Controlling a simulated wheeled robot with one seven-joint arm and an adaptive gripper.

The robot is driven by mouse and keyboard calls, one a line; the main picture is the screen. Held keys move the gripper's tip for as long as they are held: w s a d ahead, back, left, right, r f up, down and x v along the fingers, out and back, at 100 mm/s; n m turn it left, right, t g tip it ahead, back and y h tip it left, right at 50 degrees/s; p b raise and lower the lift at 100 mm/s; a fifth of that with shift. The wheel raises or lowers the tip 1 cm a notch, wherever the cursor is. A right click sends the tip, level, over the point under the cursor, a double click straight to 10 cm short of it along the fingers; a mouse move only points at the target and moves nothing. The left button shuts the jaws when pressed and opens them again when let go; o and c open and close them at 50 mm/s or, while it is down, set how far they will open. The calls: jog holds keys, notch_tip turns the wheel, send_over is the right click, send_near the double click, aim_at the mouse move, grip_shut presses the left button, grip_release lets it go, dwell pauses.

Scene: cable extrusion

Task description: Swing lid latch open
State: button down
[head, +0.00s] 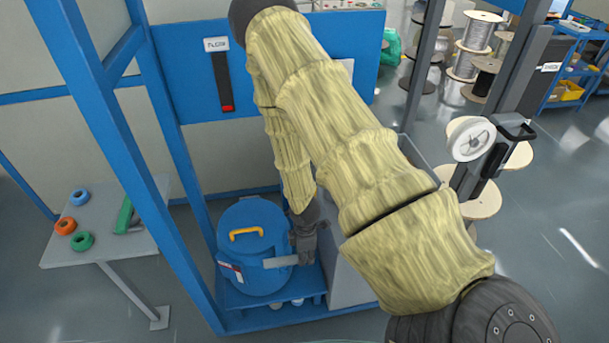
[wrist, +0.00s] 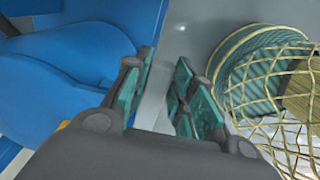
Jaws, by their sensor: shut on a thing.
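A blue drum (head: 240,275) stands on a blue base shelf, with a blue lid (head: 270,225) and a yellow handle (head: 246,232) on top. The lid latch (head: 280,262) is a flat grey bar at the drum's front right, sticking out towards my gripper. My gripper (head: 300,258) is beside the drum, at the bar's right end. In the wrist view my gripper (wrist: 160,100) has its two green-padded fingers on either side of the pale grey latch (wrist: 157,105), shut on it. The fingertips are partly hidden in the head view.
A grey cabinet (head: 347,280) stands close to the right of the drum. A blue frame post (head: 165,150) rises to the left. A side table (head: 110,235) holds coloured cable rings. Netted, ribbed material (wrist: 265,75) is close to the gripper's right in the wrist view.

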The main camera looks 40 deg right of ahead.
jog(key=shift+w, duration=0.2)
dwell(0.3)
jog(key=c, duration=1.2)
grip_release()
jog(key=shift+r, duration=0.1)
notch_tip(320, 180, up, 12)
jog(key=s+a+f+m, duration=0.6)
jog(key=s+a+f, duration=0.1)
jog(key=s, duration=0.3)
jog(key=s+a+f+m, duration=0.6)
jog(key=s+a+f, duration=0.1)
jog(key=s, duration=0.3)
jog(key=shift+a+m, duration=0.3)
jog(key=shift+a, duration=0.6)
